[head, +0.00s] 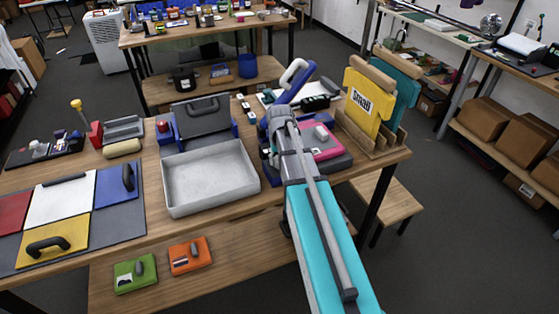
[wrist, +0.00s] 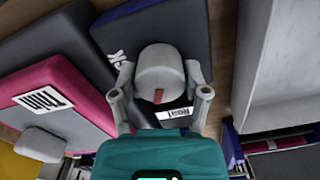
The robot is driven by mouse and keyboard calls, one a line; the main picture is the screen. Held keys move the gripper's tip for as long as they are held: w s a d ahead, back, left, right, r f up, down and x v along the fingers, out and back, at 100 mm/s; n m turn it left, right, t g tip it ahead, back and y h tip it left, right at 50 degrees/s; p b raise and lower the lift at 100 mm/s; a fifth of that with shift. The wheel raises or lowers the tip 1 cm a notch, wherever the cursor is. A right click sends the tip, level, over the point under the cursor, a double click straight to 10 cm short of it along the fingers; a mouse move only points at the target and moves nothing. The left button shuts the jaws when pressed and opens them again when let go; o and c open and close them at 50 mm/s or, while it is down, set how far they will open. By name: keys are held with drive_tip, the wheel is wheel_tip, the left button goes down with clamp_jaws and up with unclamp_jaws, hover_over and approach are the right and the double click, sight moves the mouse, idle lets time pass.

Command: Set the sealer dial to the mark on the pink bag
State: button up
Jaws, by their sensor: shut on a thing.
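The sealer dial (wrist: 160,75) is a pale round knob with a red pointer mark, on a dark blue body (wrist: 175,22). In the wrist view my gripper (wrist: 159,72) has one finger on each side of the dial and is shut on it. The red mark faces the bottom of the picture, near a white label (wrist: 174,114) on the body. The pink bag (wrist: 75,80) lies to the left, with a white label (wrist: 43,100) whose print is upside down and hard to read. In the head view the pink bag (head: 325,154) shows beside my arm, which hides the dial.
A grey tray (head: 208,180) stands left of my arm. A wooden rack (head: 370,145) with a yellow bag (head: 362,103) and a teal bag (head: 407,90) stands to the right. A blue lever (head: 297,80) rises behind my arm. Coloured panels (head: 65,200) cover the table's left end.

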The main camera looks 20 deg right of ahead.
drive_tip(key=n, duration=0.5)
idle(0.4)
drive_tip(key=o, duration=1.1)
drive_tip(key=shift+o, duration=0.2)
